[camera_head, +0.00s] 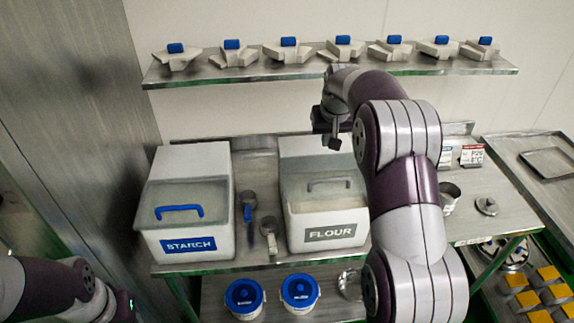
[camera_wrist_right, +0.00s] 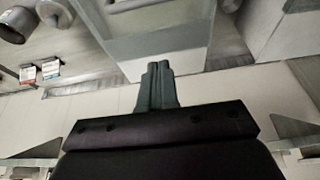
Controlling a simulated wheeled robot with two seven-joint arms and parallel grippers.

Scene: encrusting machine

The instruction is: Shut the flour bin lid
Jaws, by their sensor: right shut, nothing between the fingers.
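The flour bin (camera_head: 296,226) is the white bin with the FLOUR label, standing mid-shelf in the head view. A grey handle (camera_head: 330,184) shows on its sloped front, higher above the label than the starch bin's handle; I cannot tell how far the lid is open. My right gripper (camera_head: 333,144) is above the bin's rear right part, fingers shut and empty, pointing down. In the right wrist view the shut fingers (camera_wrist_right: 157,84) appear in front of a pale bin body (camera_wrist_right: 150,45); contact cannot be told. My right arm hides the bin's right side. My left gripper is out of view.
The starch bin (camera_head: 185,225) with a blue handle stands to the left, with scoops (camera_head: 248,207) between the bins. Blue-lidded tubs (camera_head: 300,290) sit below. A wall shelf (camera_head: 330,70) with several blue-topped parts runs above. Small cards (camera_head: 472,155) stand at right.

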